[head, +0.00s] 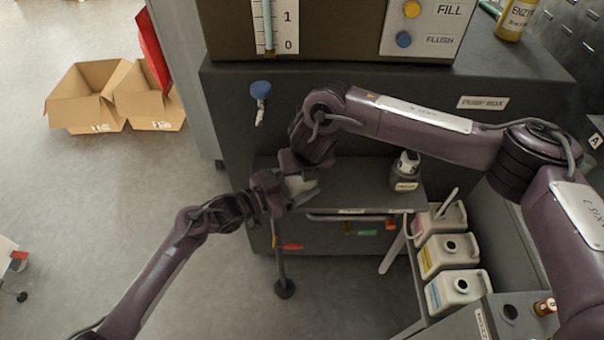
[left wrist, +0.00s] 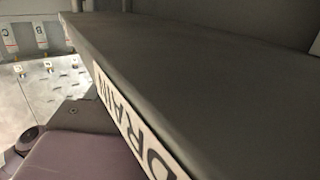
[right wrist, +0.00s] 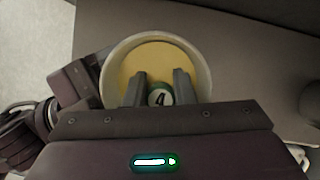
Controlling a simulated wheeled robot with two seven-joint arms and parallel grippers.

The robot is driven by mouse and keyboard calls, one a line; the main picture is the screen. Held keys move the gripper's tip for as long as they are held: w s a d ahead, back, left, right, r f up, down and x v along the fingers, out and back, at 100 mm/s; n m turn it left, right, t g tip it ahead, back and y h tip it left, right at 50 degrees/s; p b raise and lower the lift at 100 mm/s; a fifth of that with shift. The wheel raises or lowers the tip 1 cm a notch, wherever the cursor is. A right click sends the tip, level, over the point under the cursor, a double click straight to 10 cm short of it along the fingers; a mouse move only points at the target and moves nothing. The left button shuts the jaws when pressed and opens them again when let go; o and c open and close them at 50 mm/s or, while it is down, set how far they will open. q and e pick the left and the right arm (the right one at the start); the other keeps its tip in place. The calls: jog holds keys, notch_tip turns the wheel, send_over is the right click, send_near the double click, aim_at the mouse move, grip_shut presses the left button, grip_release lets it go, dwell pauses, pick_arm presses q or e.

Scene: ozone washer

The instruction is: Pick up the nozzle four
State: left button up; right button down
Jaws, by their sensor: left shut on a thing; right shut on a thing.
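Nozzle four (right wrist: 159,98), with a dark green and white round end marked 4, sits between the fingers of my right gripper (right wrist: 160,92). The fingers reach down into a pale cup (right wrist: 204,72) with yellow inside. The cup (head: 301,185) shows in the head view over the grey shelf, partly covered by my right gripper (head: 300,172). My left gripper (head: 272,192) is at the cup's left side and appears shut on its wall. Its fingertips are not in the left wrist view, which shows a DRAIN label (left wrist: 130,125) close up. Most of the nozzle is hidden.
A grey-and-white bottle (head: 405,168) stands on the shelf (head: 350,182) to the right. Several white jugs (head: 448,255) stand at lower right. Open cardboard boxes (head: 88,95) lie on the floor at left.

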pick_arm(q)
jog(key=shift+w+d, duration=0.3)
jog(key=shift+d, duration=0.1)
pick_arm(e)
jog(key=shift+w+d, duration=0.25)
jog(key=shift+d, duration=0.15)
pick_arm(q)
jog(key=shift+s+r, duration=0.1)
jog(key=shift+s, duration=0.05)
pick_arm(e)
jog(key=shift+s+r, duration=0.1)
jog(key=shift+r, duration=0.65)
notch_tip(320, 180, up, 8)
jog(key=shift+r, duration=0.25)
pick_arm(q)
jog(key=o, duration=0.8)
jog(key=shift+o, duration=0.2)
